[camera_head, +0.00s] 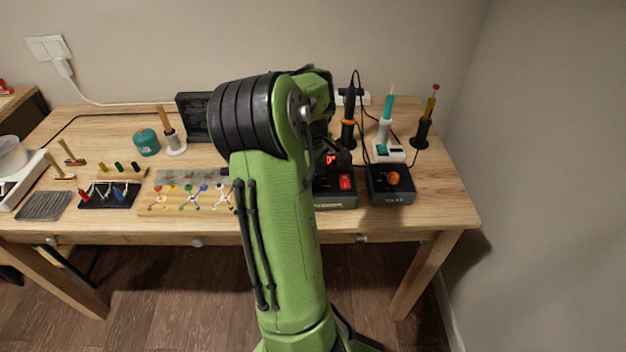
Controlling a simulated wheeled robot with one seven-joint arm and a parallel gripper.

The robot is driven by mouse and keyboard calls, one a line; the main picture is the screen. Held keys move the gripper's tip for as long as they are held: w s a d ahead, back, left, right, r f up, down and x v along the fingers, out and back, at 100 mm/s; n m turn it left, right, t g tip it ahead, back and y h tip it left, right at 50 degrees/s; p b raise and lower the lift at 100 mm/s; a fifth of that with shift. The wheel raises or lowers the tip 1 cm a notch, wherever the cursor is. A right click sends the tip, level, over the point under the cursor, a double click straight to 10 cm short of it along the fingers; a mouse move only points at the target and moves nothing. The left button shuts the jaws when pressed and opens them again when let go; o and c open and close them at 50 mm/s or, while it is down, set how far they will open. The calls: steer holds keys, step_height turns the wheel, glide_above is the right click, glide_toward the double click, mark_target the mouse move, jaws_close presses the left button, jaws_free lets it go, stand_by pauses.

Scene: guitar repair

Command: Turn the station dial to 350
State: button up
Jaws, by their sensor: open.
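A dark green station box (336,199) sits near the front of the workbench, right of my arm. It has a lit red switch (346,182) on its top right, and its left part is hidden behind my arm. I see no dial on its visible part. Right of it stands a black box (391,197) with an orange knob (393,178); its setting is too small to read. A dark shape with a small red mark shows just above the green box; I cannot tell what it is. My gripper's fingers are hidden behind my green arm.
The wooden workbench (455,205) is crowded. A teal-handled tool (387,108) and other upright tools stand behind the black box, with cables close by. The bench's right front corner is clear.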

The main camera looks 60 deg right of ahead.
steer(key=shift+f, duration=0.1)
jaws_close()
stand_by(0.3)
